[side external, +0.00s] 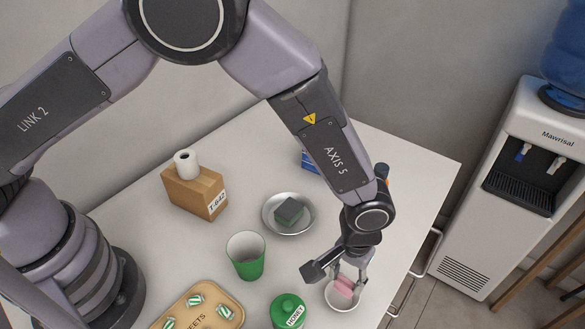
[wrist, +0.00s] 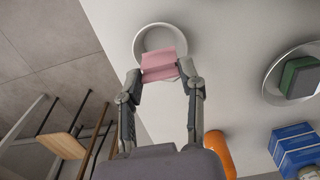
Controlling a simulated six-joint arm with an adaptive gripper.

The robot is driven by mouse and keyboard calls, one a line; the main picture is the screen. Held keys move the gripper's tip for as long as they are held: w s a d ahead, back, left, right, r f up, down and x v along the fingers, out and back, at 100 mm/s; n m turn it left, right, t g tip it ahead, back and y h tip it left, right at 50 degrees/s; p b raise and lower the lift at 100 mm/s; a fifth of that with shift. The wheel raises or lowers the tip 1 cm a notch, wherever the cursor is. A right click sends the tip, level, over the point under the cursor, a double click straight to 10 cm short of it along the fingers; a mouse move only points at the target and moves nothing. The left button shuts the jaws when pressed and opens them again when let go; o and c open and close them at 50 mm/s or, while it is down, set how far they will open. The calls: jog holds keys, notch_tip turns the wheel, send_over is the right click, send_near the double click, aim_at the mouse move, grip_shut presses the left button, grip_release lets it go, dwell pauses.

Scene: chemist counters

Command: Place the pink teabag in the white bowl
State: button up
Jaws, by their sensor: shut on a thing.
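The pink teabag (wrist: 159,66) is between the fingertips of my gripper (wrist: 160,80), which is shut on it. In the side external view, the teabag (side external: 344,288) shows low between the fingers of my gripper (side external: 347,280), over the white bowl. The white bowl (side external: 334,304) stands near the table's front right edge. In the wrist view, the teabag overlaps the near part of the bowl (wrist: 139,41). I cannot tell whether the teabag touches the bowl.
A metal plate (side external: 270,226) holds a dark green block (side external: 289,211). A green cup (side external: 249,267), a green honey jar (side external: 287,313) and a sweets tray (side external: 236,313) stand to the left. A cardboard box (side external: 190,195) bears a white roll (side external: 186,164). Blue boxes (wrist: 297,150) and an orange object (wrist: 220,150) lie nearby.

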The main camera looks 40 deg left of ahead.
aim_at(346, 282)
jog(key=shift+f, duration=1.85)
jog(key=o, duration=0.7)
jog(key=shift+o, duration=0.2)
